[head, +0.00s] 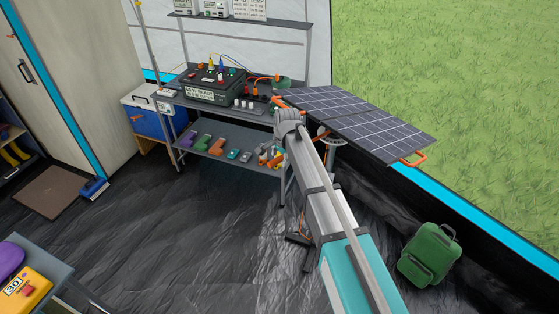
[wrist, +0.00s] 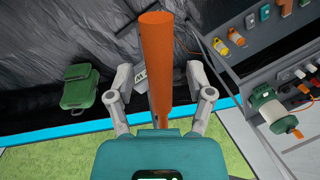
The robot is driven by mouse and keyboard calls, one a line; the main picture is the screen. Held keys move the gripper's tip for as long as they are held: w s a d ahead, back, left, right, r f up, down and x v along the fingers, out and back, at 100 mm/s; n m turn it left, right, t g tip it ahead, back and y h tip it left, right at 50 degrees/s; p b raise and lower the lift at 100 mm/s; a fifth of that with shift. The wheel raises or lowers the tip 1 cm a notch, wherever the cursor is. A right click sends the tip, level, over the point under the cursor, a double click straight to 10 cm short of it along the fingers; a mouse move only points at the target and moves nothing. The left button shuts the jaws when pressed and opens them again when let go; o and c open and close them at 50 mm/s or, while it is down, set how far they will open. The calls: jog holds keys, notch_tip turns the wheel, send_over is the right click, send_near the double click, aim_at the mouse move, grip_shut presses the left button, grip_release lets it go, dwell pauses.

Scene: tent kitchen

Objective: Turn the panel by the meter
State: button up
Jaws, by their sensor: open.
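The dark gridded solar panel (head: 375,124) lies nearly flat at the right end of the bench in the head view, with an orange handle (head: 415,160) at its far right end. In the wrist view, an orange bar (wrist: 156,60) stands between the two spread fingers of my gripper (wrist: 159,78). The fingers are open, with a gap on each side of the bar. Where the bar joins the panel is hidden. In the head view my arm covers most of my gripper. I cannot make out a meter for certain.
A green backpack (head: 428,255) lies on the floor at right. The dark floor at centre left is clear.

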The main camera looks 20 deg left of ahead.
dwell(0.3)
grip_shut()
jog(key=shift+s+d, duration=0.1)
jog(key=shift+s, duration=0.1)
